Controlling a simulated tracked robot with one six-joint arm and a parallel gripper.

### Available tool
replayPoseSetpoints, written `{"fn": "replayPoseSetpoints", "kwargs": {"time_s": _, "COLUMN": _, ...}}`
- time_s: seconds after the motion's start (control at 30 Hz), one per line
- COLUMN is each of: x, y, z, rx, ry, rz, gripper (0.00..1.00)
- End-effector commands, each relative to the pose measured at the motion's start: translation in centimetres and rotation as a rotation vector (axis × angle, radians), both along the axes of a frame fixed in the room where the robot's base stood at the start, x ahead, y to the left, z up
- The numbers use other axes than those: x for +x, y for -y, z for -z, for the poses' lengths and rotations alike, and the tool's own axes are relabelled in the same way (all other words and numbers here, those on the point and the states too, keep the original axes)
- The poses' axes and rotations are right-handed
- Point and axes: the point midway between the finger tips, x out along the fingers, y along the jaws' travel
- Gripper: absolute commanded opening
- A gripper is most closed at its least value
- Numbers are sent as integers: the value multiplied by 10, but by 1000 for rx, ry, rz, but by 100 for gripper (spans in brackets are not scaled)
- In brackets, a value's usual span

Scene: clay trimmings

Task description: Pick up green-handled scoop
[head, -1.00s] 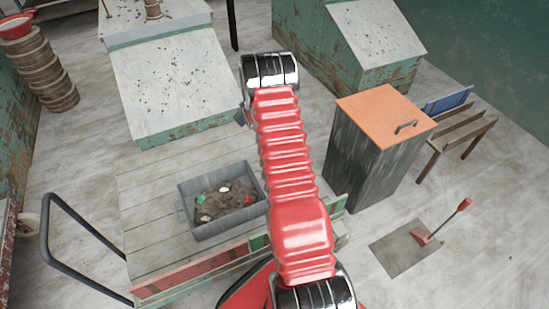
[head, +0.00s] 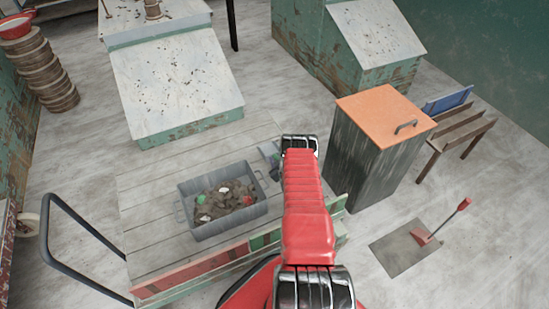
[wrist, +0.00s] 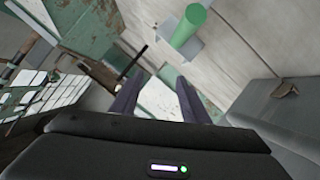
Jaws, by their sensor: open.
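The green handle (wrist: 190,26) of a scoop shows at the top of the wrist view, with a pale grey part beside it, above pale planks. I cannot make out the scoop in the head view, where my arm covers part of the cart. My gripper (wrist: 158,92) is open and empty in the wrist view, its two dark fingers apart. The green handle lies beyond the fingertips, up and to the right, and does not touch them. In the head view my gripper is small and partly hidden at the left of my wrist, just right of the grey bin.
The grey bin (head: 232,227) of clay lumps with red, green and white bits stands on the plank cart (head: 150,215). A tall dark box with an orange lid (head: 385,118) stands to the right. A red-handled tool (head: 440,223) rests on a floor mat (head: 395,255).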

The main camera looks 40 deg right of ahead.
Motion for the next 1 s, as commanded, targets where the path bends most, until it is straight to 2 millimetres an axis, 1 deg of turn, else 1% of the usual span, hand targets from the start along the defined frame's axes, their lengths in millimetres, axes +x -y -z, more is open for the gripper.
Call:
{"fn": "replayPoseSetpoints", "kwargs": {"time_s": 0.03, "x": -12, "y": -2, "z": 16, "rx": -4, "ry": 4, "rz": 4, "gripper": 42}}
{"fn": "replayPoseSetpoints", "kwargs": {"time_s": 0.1, "x": -24, "y": -3, "z": 30, "rx": -14, "ry": 13, "rz": 7, "gripper": 42}}
{"fn": "replayPoseSetpoints", "kwargs": {"time_s": 0.2, "x": -35, "y": -5, "z": 44, "rx": -26, "ry": 23, "rz": 9, "gripper": 42}}
{"fn": "replayPoseSetpoints", "kwargs": {"time_s": 0.27, "x": -40, "y": -7, "z": 50, "rx": -29, "ry": 26, "rz": 9, "gripper": 42}}
{"fn": "replayPoseSetpoints", "kwargs": {"time_s": 0.4, "x": -43, "y": -7, "z": 53, "rx": -34, "ry": 31, "rz": 10, "gripper": 42}}
{"fn": "replayPoseSetpoints", "kwargs": {"time_s": 0.67, "x": -43, "y": -7, "z": 53, "rx": -33, "ry": 31, "rz": 9, "gripper": 42}}
{"fn": "replayPoseSetpoints", "kwargs": {"time_s": 0.83, "x": -38, "y": -5, "z": 56, "rx": -33, "ry": 29, "rz": 9, "gripper": 42}}
{"fn": "replayPoseSetpoints", "kwargs": {"time_s": 1.0, "x": -28, "y": 0, "z": 59, "rx": -34, "ry": 30, "rz": 8, "gripper": 42}}
